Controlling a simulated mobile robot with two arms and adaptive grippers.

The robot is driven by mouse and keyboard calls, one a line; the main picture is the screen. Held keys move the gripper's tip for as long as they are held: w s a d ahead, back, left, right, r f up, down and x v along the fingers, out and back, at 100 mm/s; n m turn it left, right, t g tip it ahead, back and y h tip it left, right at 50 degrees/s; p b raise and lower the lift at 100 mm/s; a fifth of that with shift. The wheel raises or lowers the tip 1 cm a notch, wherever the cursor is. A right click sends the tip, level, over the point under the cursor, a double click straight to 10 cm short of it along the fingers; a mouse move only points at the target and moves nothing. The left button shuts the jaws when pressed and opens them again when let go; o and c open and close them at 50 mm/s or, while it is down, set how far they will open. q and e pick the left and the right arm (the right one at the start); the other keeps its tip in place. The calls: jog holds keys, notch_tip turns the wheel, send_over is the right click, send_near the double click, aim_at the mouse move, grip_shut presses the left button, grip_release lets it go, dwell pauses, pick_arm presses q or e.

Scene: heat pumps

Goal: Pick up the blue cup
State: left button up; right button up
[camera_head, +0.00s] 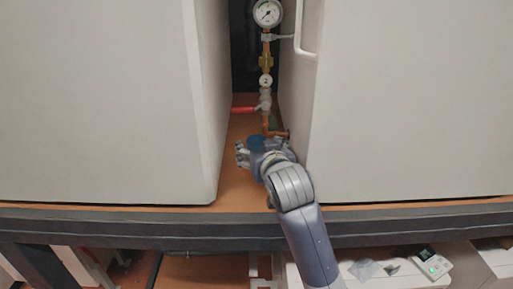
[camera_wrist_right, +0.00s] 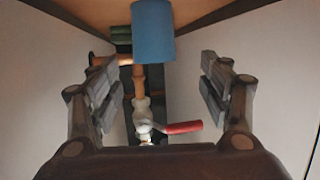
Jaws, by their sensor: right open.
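The blue cup (camera_head: 257,143) stands on the orange-brown surface in the narrow gap between two large white cabinets, mostly hidden behind my right gripper in the head view. My right gripper (camera_head: 257,152) is at the mouth of the gap with its fingers spread. In the right wrist view the cup (camera_wrist_right: 153,32) shows as a plain blue cylinder at the top middle, between the lines of the two open fingers (camera_wrist_right: 160,85). Nothing is held between the fingers. My left gripper is not in view.
White cabinets stand close at left (camera_head: 110,100) and right (camera_head: 410,100). Behind the cup are a copper pipe with a gauge (camera_head: 268,12) and a red valve handle (camera_head: 244,109). The dark table edge (camera_head: 140,228) runs across the front.

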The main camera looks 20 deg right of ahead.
aim_at(255, 140)
jog(key=shift+w+d+f+p, duration=0.1)
jog(key=shift+w+d+p, duration=0.05)
jog(key=shift+w+p, duration=0.4)
jog(key=shift+p+x, duration=0.4)
jog(key=shift+x, duration=0.35)
jog(key=shift+w+d+f+p, duration=0.2)
jog(key=shift+w+f+p, duration=0.1)
jog(key=shift+w, duration=0.3)
jog(key=shift+w+d+f+p, duration=0.2)
jog(key=shift+w+d+f, duration=0.1)
jog(key=shift+w, duration=0.3)
jog(key=shift+w+f, duration=0.2)
jog(key=shift+w, duration=0.25)
jog(key=shift+a, duration=0.1)
jog(key=shift+c, duration=0.5)
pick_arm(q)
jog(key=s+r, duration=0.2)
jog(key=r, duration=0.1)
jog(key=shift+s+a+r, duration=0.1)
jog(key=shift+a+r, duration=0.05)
pick_arm(e)
jog(key=c, duration=1)
